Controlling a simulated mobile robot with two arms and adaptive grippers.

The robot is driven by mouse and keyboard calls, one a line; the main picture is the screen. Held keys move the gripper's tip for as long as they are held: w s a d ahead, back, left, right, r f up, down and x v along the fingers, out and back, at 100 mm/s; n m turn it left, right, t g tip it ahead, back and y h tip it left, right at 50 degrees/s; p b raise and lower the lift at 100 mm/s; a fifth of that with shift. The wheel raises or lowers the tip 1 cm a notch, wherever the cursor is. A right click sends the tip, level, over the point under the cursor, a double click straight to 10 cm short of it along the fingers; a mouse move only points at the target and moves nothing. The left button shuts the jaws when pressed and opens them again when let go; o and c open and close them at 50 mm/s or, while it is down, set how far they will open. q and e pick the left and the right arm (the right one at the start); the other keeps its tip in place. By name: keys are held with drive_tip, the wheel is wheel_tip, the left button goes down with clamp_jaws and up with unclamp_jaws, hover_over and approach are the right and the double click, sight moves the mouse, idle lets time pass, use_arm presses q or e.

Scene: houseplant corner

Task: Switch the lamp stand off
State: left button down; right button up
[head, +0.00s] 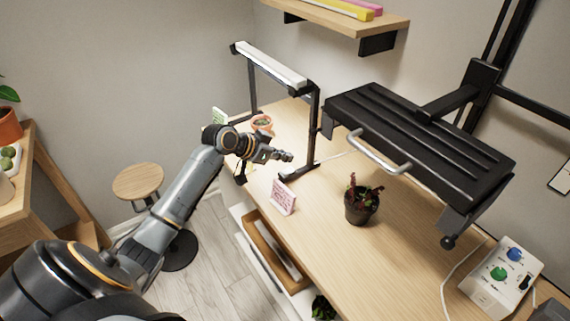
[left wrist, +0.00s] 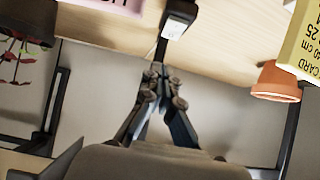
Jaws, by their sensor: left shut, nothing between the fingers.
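The lamp stand (head: 270,66) is a black frame with a long white light bar on top, standing at the far left end of the desk. I cannot tell for sure whether the bar is lit. My left gripper (head: 289,157) is shut and empty, low over the desk beside the frame's right post. In the left wrist view, the shut fingers (left wrist: 155,72) point at a small black block with a white face (left wrist: 174,28), which looks like a switch. A small gap seems to lie between them. This block is not clear in the head view. My right gripper is out of view.
A pink card (head: 283,198) stands near the front edge, close to my gripper. A terracotta pot (head: 262,123) stands behind my wrist. A control box (head: 502,277) sits far right.

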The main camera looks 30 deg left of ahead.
sight(290, 170)
use_arm(q)
wheel_tip(290, 170, down, 4)
drive_tip(key=shift+w+r, duration=0.1)
drive_tip(key=shift+r, duration=0.05)
idle(0.3)
drive_tip(key=shift+w+d+f, duration=0.1)
drive_tip(key=shift+f, duration=0.2)
drive_tip(key=shift+w+r, duration=0.1)
drive_tip(key=shift+w+d+r, duration=0.2)
drive_tip(key=shift+w+d, duration=0.1)
drive_tip(key=shift+w, duration=0.3)
